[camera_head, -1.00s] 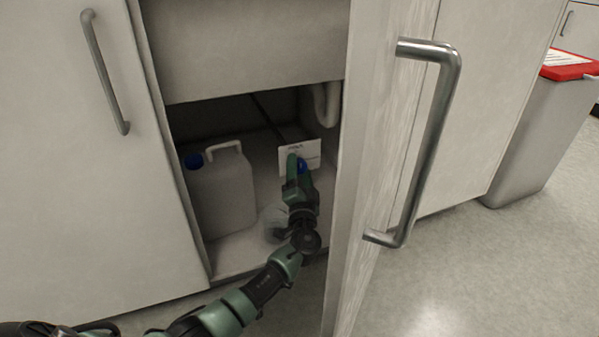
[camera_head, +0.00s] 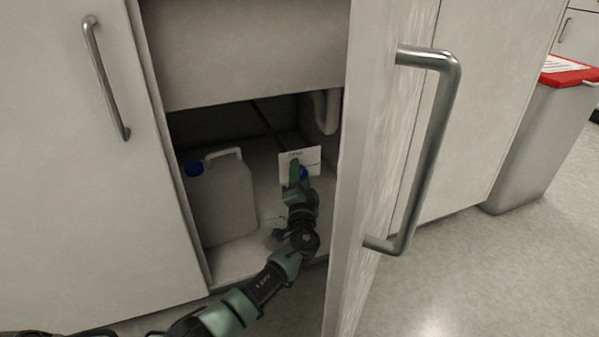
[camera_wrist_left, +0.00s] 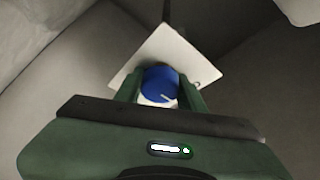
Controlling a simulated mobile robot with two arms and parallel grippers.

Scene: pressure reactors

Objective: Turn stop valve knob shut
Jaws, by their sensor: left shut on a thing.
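The stop valve knob is a round blue knob with a white pointer mark (camera_wrist_left: 159,86), in front of a white label plate on a thin dark pipe inside the open cabinet. In the head view a bit of the blue knob (camera_head: 303,173) shows beside my gripper, with the white plate (camera_head: 313,158) behind it. My left gripper (camera_head: 297,176) reaches into the cabinet. In the left wrist view its green fingers (camera_wrist_left: 160,92) stand on both sides of the knob, shut on it. My right gripper is not in view.
A white jerrycan with a blue cap (camera_head: 222,200) stands in the cabinet left of my arm. The open cabinet door (camera_head: 375,170) with its metal handle (camera_head: 435,145) stands close on the right. A white drain pipe (camera_head: 326,110) hangs at the back. A grey bin with a red lid (camera_head: 540,140) stands far right.

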